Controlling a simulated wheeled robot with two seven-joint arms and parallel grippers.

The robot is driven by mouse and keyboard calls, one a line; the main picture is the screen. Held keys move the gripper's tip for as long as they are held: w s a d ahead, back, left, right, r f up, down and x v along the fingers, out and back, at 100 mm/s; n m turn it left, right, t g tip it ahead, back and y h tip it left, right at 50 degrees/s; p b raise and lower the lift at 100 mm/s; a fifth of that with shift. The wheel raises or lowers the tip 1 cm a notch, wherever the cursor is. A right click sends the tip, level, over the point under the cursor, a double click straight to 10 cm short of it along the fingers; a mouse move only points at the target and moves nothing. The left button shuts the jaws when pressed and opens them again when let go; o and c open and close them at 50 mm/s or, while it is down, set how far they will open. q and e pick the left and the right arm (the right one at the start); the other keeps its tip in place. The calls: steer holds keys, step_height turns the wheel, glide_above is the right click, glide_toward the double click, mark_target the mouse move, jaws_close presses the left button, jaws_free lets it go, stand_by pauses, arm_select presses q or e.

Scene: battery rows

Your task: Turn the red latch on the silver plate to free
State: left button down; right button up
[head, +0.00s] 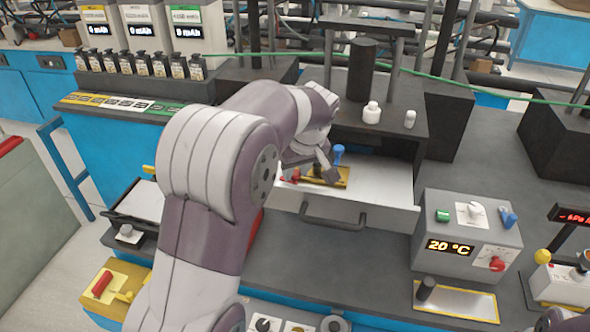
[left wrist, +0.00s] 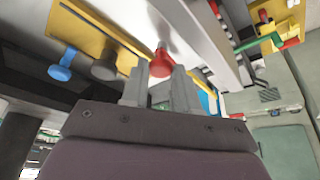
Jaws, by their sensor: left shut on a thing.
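A red latch knob (left wrist: 161,62) shows between the fingertips of my left gripper (left wrist: 160,82) in the left wrist view. The gripper is shut on it. In the head view the red latch (head: 290,178) shows small at the left end of a gold plate (head: 342,180), inside an open drawer. My left gripper (head: 306,176) reaches down over it, partly hidden by my own arm. A blue knob (left wrist: 62,70) and a dark knob (left wrist: 104,68) stand beside the red one. I cannot make out a separate silver plate under the latch. My right gripper is out of view.
The open drawer (head: 390,190) has a dark handle (head: 332,222) in front. A grey 20 °C box (head: 450,262) with knobs stands to the right. A yellow plate with a red lever (head: 103,284) is at lower left. White bottles (head: 371,114) stand above the drawer.

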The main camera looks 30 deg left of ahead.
arm_select(q)
steer(key=shift+n, duration=0.6)
steer(key=shift+g, duration=0.3)
steer(key=c, duration=0.8)
jaws_free()
steer(key=shift+d, duration=0.15)
steer(key=shift+c, duration=0.2)
steer(key=shift+r, duration=0.1)
steer(key=p+v, duration=1.1)
steer(key=v, duration=0.1)
steer(key=shift+d+r, duration=0.2)
steer(key=shift+s, duration=0.1)
